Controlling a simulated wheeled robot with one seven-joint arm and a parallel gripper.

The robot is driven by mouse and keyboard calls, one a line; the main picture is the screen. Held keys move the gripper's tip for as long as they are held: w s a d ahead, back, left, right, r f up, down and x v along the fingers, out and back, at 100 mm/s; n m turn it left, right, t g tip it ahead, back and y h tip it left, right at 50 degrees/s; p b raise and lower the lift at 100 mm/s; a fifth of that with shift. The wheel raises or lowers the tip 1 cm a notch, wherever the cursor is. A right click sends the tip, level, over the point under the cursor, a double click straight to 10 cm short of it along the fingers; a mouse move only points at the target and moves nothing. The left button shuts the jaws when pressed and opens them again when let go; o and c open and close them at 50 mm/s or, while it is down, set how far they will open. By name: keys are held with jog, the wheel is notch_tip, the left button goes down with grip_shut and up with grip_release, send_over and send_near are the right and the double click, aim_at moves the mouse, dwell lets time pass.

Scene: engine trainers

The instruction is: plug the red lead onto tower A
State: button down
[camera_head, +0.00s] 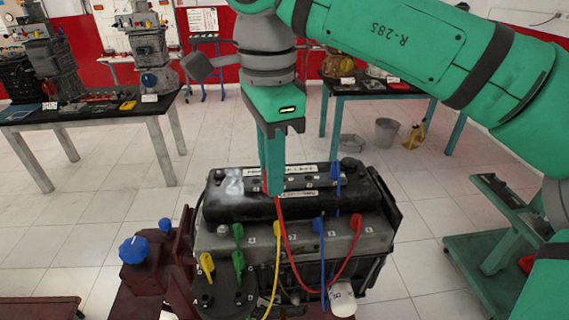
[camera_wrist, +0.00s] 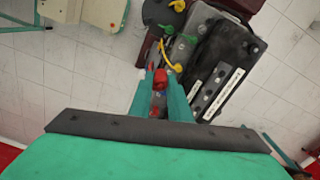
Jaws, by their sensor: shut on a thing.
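My gripper (camera_head: 273,190) is shut on the plug end of the red lead (camera_head: 281,232), above the black top housing (camera_head: 240,207) of the engine trainer. In the wrist view the red plug (camera_wrist: 160,79) sits between the fingertips. From there the red wire hangs down the front and loops up to a red plug at the right of the grey ledge. A small mark that looks like an A (camera_head: 206,301) is at the trainer's lower left. I cannot tell for sure which tower is A, and the fingers hide part of the top strip.
Yellow (camera_head: 207,265), green (camera_head: 238,262) and blue (camera_head: 319,226) plugs stand around the ledge close to the red wire. A blue plug (camera_head: 337,173) stands on the top strip, right of my gripper. Blue knobs (camera_head: 133,250) are at the left.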

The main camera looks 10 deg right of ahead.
jog(key=s+a, duration=0.3)
jog(key=a, duration=0.3)
jog(key=s+a, duration=0.3)
jog(key=a, duration=0.4)
jog(key=shift+s+a, duration=0.3)
jog(key=shift+s, duration=0.05)
dwell(0.4)
notch_tip(320, 180, down, 13)
dwell(2.3)
jog(key=shift+f, duration=0.2)
dwell(0.4)
jog(key=shift+f, duration=2.55)
jog(key=shift+f, duration=0.45)
